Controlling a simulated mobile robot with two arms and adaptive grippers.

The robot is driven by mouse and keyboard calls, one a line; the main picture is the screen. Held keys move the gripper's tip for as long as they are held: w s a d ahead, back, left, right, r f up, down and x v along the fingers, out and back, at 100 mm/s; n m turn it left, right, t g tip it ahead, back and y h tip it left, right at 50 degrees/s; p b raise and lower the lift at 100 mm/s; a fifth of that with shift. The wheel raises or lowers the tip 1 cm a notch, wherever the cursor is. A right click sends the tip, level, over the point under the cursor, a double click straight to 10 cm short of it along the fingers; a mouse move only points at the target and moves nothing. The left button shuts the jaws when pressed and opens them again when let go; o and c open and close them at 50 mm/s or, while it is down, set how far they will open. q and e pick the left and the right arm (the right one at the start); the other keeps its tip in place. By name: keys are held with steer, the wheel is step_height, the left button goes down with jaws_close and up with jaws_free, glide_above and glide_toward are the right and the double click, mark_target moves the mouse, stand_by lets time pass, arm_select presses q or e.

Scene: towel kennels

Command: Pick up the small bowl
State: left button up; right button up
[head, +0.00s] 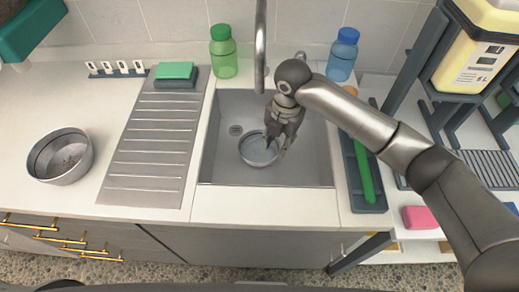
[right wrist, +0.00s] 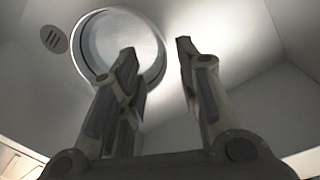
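A small round metal bowl (head: 256,155) sits on the floor of the sink, left of and partly behind my right gripper (head: 279,142). In the right wrist view the bowl (right wrist: 118,35) shows as a pale disc with a darker rim, at upper left. My right gripper (right wrist: 156,52) is open there, with a clear gap between its fingers and nothing held. Its left finger overlaps the bowl's lower part in the picture; I cannot tell whether it touches. A larger grey bowl (head: 62,172) with dark specks inside stands on the left counter. My left gripper is not in view.
The steel sink (head: 218,172) has walls around the bowl, and a faucet (head: 261,45) hangs over it. A green bottle (head: 224,57) and a blue bottle (head: 342,58) stand behind. A ribbed drainboard (head: 150,150) lies left, a tray with a green-handled tool (head: 364,175) right.

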mark_target(277, 152)
steer(key=shift+a+f+p, duration=0.1)
steer(key=shift+f+p, duration=0.3)
steer(key=shift+f, duration=2.3)
jaws_close()
